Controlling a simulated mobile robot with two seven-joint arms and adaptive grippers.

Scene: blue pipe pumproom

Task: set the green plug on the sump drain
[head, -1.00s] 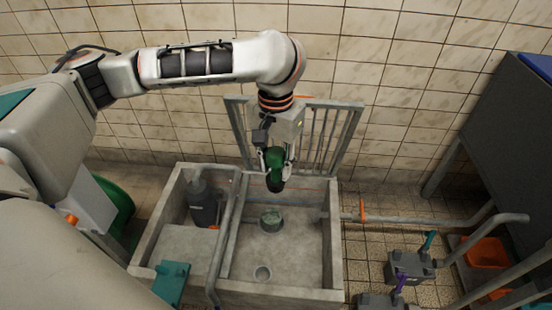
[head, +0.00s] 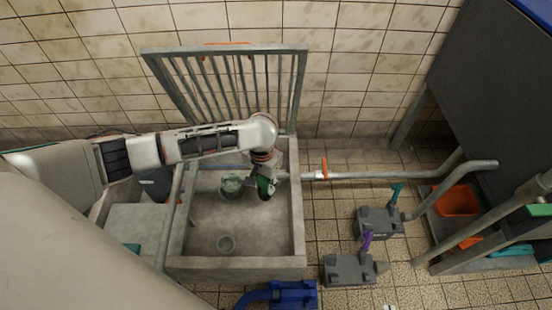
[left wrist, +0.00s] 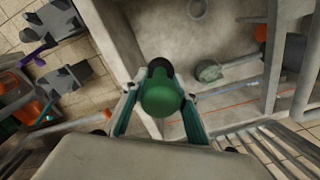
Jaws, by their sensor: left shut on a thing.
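The green plug (head: 265,187), with a dark lower end, is in my left gripper (head: 267,182), inside the walls of the concrete sump (head: 237,269), near its right wall. In the left wrist view the plug (left wrist: 161,95) sits between the two fingers of the left gripper (left wrist: 158,90), which are shut on it. The round drain (head: 226,243) is in the sump floor towards the front, apart from the plug; it also shows in the left wrist view (left wrist: 196,8). My right gripper is not in view.
A greenish round fitting (head: 232,187) stands in the sump, left of the plug. A raised grating (head: 235,88) stands behind the sump. A grey pipe (head: 385,175) runs off to the right. Grey units with a teal handle (head: 396,193) and a purple handle (head: 367,241) stand on the tiled floor.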

